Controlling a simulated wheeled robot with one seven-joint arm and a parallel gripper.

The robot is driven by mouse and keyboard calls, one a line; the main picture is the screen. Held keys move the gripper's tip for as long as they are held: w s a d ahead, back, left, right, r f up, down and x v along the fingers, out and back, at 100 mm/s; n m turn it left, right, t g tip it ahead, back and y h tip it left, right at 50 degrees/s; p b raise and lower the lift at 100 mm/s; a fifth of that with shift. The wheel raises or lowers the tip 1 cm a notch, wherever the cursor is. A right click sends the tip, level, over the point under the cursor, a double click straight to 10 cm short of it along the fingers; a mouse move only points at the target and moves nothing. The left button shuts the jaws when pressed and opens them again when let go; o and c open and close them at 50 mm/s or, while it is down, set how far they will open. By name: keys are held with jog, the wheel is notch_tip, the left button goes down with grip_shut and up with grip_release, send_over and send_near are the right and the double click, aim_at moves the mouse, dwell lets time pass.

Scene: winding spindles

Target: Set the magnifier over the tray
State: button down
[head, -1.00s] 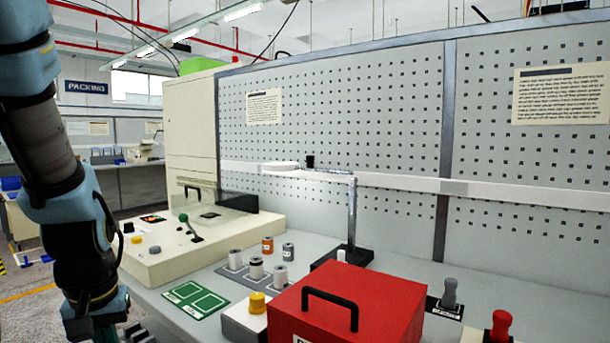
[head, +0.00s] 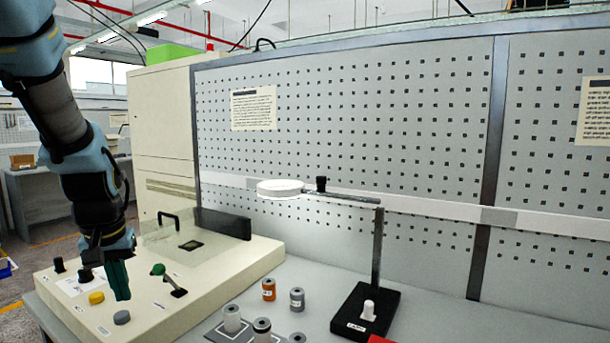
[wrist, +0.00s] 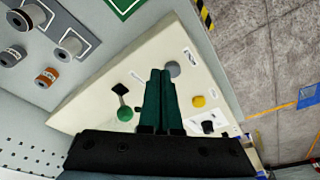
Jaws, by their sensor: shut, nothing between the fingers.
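The magnifier has a white round head (head: 280,188) on a thin horizontal arm with a black knob (head: 321,184). Its post rises from a black base (head: 362,312) on the bench, which carries a white knob. The head hangs in front of the perforated panel. The tray seems to be the dark grey plate (head: 213,335) bearing spools at the bottom edge, partly cut off; it also shows in the wrist view (wrist: 79,19). My gripper (head: 121,296) is shut and empty above the control box, left of the magnifier; its green fingers show in the wrist view (wrist: 160,72).
The cream control box (head: 235,268) has knobs, a green-tipped lever (head: 158,269) and a clear guard. An orange spool (head: 269,289) and a grey spool (head: 297,298) stand between it and the magnifier base. A red corner (head: 380,340) shows at the bottom.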

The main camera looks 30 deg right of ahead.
jog(key=w+d+r+m+p, duration=0.2)
jog(key=w+d+r, duration=0.5)
jog(key=w+d, duration=0.25)
notch_tip(320, 180, up, 11)
jog(key=m+h, duration=0.2)
jog(key=m, duration=0.3)
send_over(270, 185)
jog(key=s+a, duration=0.1)
jog(key=shift+s+a, duration=0.15)
jog(key=shift+a, duration=0.05)
jog(key=s+d+r+m, duration=0.2)
jog(key=s+d, duration=0.4)
jog(key=d, duration=0.5)
jog(key=shift+r+m+g+h, duration=0.3)
jog(key=shift+r+g, duration=0.1)
jog(key=shift+r, duration=0.5)
notch_tip(270, 185, down, 9)
jog(key=shift+s+a+r, duration=0.15)
jog(key=shift+s+a, duration=0.1)
jog(key=shift+a, duration=0.2)
